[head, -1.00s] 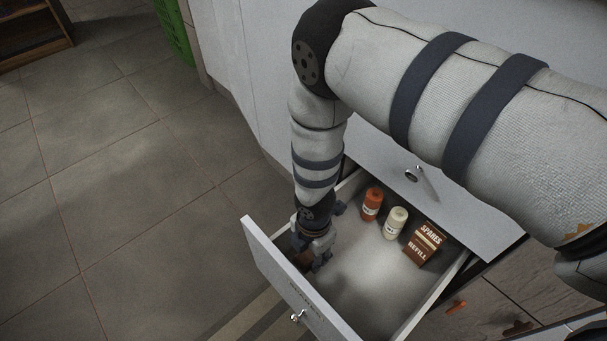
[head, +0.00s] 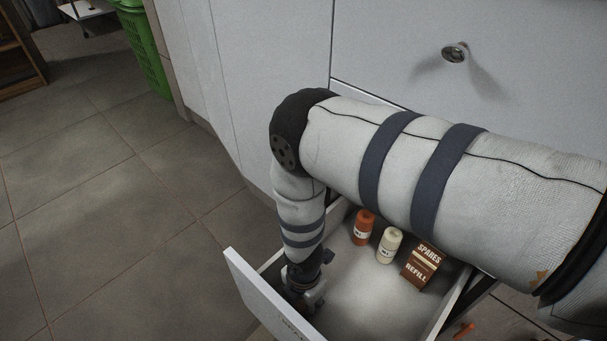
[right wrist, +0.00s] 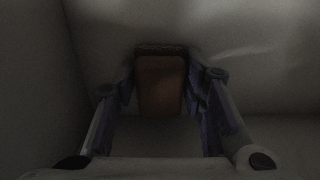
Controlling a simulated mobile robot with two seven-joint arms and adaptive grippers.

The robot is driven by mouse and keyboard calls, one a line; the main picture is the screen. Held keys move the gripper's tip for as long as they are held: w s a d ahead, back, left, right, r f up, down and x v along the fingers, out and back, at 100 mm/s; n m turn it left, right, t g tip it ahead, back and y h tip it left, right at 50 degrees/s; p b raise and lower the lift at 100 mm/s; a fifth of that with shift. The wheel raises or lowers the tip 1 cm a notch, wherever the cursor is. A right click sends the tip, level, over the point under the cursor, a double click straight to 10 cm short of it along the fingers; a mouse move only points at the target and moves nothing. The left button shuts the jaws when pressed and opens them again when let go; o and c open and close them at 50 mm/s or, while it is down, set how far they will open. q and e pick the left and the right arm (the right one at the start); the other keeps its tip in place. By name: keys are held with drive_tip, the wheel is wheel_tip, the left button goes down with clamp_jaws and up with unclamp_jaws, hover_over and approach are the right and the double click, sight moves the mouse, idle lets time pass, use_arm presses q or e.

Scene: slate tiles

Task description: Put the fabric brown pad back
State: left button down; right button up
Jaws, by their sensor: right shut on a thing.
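The brown pad (right wrist: 160,82) shows in the right wrist view as a dark brown block between the two fingers. My right gripper (right wrist: 160,95) is shut on it, with a finger against each side. In the head view my right gripper (head: 304,292) is down inside the open drawer (head: 375,305), near its front left corner. The pad is hidden there behind the gripper. The wrist view is dark, so I cannot tell whether the pad touches the drawer floor. My left gripper is not in view.
In the drawer stand an orange bottle (head: 363,228), a cream bottle (head: 389,246) and a brown box marked SPARES REFILL (head: 421,265). The drawer front (head: 262,298) is beside my gripper. A green basket (head: 146,45) stands at the back left. The drawer's middle floor is bare.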

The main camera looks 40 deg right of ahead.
drive_tip(key=shift+s+f, duration=0.1)
drive_tip(key=shift+f, duration=0.35)
drive_tip(key=o, duration=1)
drive_tip(key=shift+c, duration=0.2)
drive_tip(key=o, duration=0.4)
drive_tip(key=shift+a+f, duration=0.1)
drive_tip(key=shift+c, duration=0.2)
drive_tip(key=shift+f, duration=0.1)
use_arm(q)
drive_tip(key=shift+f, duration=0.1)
use_arm(e)
drive_tip(key=shift+r, duration=0.2)
use_arm(q)
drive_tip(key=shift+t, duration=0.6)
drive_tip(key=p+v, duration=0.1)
drive_tip(key=p, duration=0.1)
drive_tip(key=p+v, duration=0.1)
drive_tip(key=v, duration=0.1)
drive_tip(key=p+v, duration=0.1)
drive_tip(key=p, duration=0.1)
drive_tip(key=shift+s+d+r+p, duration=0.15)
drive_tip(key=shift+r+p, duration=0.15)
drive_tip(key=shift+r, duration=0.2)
use_arm(e)
wheel_tip(320, 180, up, 13)
drive_tip(key=shift+r, duration=0.1)
